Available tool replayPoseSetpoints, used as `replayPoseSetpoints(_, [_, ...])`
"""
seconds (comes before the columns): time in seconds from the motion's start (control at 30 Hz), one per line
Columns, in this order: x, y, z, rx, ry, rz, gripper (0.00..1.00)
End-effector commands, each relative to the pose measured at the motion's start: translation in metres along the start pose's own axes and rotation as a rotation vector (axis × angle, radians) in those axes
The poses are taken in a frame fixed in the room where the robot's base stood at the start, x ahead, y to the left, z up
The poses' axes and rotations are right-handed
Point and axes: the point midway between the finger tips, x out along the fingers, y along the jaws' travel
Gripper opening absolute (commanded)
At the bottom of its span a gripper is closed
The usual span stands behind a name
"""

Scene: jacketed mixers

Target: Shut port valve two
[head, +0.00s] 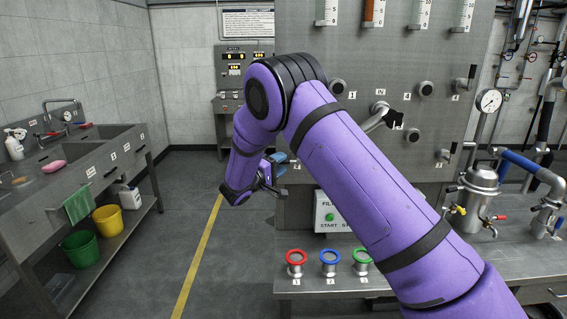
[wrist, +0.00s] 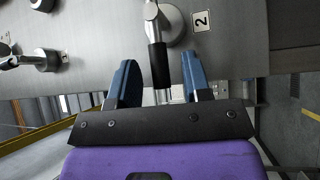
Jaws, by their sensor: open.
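In the wrist view, port valve two (wrist: 172,25) is a silver hub on the grey metal panel, with a "2" label (wrist: 202,20) to its right. Its lever has a black grip (wrist: 158,66) that points down the picture, toward my gripper. My gripper (wrist: 158,60) is open, with one blue finger on each side of the black grip. I see gaps on both sides and no clear contact. In the head view my gripper (head: 278,166) is beside the left edge of the panel, and my arm hides the valve it faces.
In the wrist view another silver lever (wrist: 45,60) sits to the left. In the head view the panel (head: 310,60) carries several knobs and levers. Red, blue and green ringed ports (head: 296,258) stand on the bench below. A sink bench (head: 90,165) is left, with free floor (head: 190,200) between.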

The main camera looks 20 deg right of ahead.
Motion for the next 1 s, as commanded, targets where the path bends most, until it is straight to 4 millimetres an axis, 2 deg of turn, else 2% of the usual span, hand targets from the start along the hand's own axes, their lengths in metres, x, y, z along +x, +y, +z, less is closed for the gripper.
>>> replayPoseSetpoints(0.2, [0.017,0.0,0.0,0.0,0.001,-0.001,0.44])
replayPoseSetpoints(0.5, [0.018,0.0,0.0,-0.001,0.0,-0.001,0.44])
replayPoseSetpoints(0.57, [0.018,0.0,0.0,-0.001,0.0,-0.001,0.33])
replayPoseSetpoints(0.7, [0.018,0.0,0.0,-0.001,0.0,-0.001,0.01])
replayPoseSetpoints(1.0, [0.018,0.001,0.0,0.007,-0.002,-0.009,0.0])
